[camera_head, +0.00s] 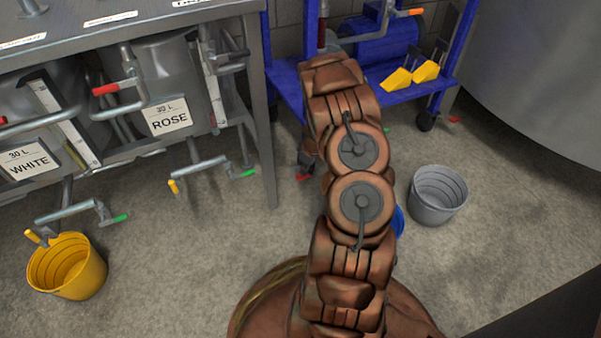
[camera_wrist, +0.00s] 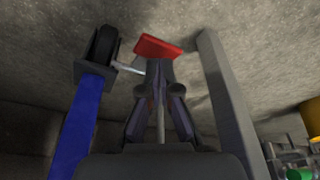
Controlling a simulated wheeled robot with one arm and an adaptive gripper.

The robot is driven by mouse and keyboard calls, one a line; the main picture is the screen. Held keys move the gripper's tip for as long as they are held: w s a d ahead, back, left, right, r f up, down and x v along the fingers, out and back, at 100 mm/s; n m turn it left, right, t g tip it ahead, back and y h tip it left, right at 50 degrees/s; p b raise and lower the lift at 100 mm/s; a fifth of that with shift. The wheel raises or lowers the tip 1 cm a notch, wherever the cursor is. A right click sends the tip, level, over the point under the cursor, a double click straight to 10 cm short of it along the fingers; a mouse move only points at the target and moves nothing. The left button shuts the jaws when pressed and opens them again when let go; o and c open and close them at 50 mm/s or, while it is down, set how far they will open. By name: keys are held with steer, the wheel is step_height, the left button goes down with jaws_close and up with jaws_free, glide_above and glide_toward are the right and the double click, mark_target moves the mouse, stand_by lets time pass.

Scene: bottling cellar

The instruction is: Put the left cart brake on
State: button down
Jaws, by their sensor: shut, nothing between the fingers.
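The blue cart (camera_head: 290,88) stands at the back. Its left brake is a red pedal (camera_head: 303,177) low by the floor, partly behind my arm; it also shows in the wrist view (camera_wrist: 158,47), joined by a thin metal rod to the dark wheel (camera_wrist: 100,48). My gripper (camera_wrist: 158,68) is shut and empty, with its fingertips right at the red pedal. I cannot tell whether they touch it or how far the pedal is pressed. In the head view my arm hides most of the gripper. The right brake pedal (camera_head: 454,120) is also red.
A grey table leg (camera_wrist: 226,95) stands close on the right in the wrist view. The steel bench (camera_head: 262,150) with tanks and valves is at left. A grey bucket (camera_head: 438,196), a yellow bucket (camera_head: 95,262) and a mostly hidden blue one (camera_head: 398,222) stand on the floor.

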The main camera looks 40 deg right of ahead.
mark_target(304, 177)
steer(key=shift+f+b, duration=1.35)
steer(key=shift+f, duration=1.15)
stand_by(0.4)
steer(key=shift+r+p, duration=0.95)
steer(key=shift+r, duration=2.1)
steer(key=shift+s, duration=0.1)
